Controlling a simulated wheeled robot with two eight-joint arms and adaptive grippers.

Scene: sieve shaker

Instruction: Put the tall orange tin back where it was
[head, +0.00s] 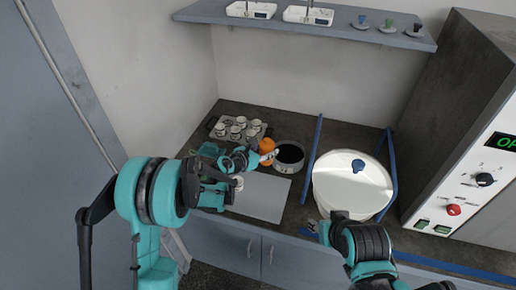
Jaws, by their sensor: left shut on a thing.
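The orange tin (267,145) is near the back of the counter, just left of a grey round pan. My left gripper (266,156) is shut on the tin at its near side; the fingers hide part of it. I cannot tell whether the tin touches the counter. My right gripper (314,227) is low, at the counter's front, by the near left side of a large white round vessel; its finger gap is too small to make out.
The grey pan (290,165) has a dark inside. A rack (219,134) with several white cups stands at the back left. A grey mat (264,199) lies in front. The white vessel (340,190) stands between blue rails (311,160). A shelf (340,27) overhangs the back; a control cabinet (470,190) is at right.

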